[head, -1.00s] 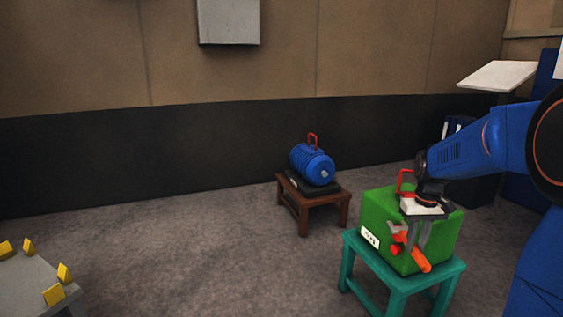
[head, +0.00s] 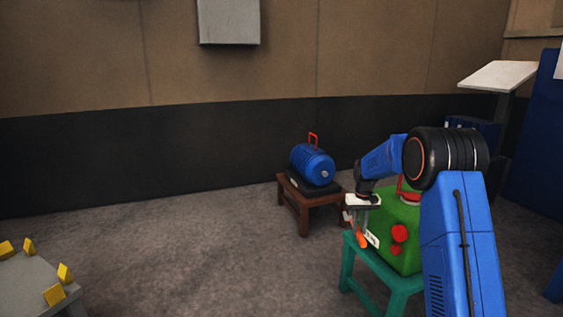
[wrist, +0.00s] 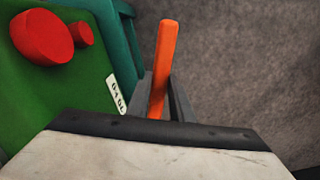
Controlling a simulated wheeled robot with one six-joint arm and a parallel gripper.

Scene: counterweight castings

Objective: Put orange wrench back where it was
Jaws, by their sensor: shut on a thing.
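The orange wrench (head: 361,238) is held in my gripper (head: 359,226), near the left edge of the green casting in the head view. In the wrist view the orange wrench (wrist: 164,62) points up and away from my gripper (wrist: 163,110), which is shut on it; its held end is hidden. The green casting (head: 402,258) has red round knobs (head: 399,233), a white label and a red handle on top. It sits on a teal stand (head: 371,262). The wrist view shows the green casting (wrist: 75,90) left of the wrench.
A blue cylindrical casting (head: 312,166) with a red handle rests on a small brown table (head: 304,208) behind. A grey table (head: 35,288) with yellow blocks is at lower left. Open carpet (head: 190,240) lies between them. A lectern (head: 498,76) stands at right.

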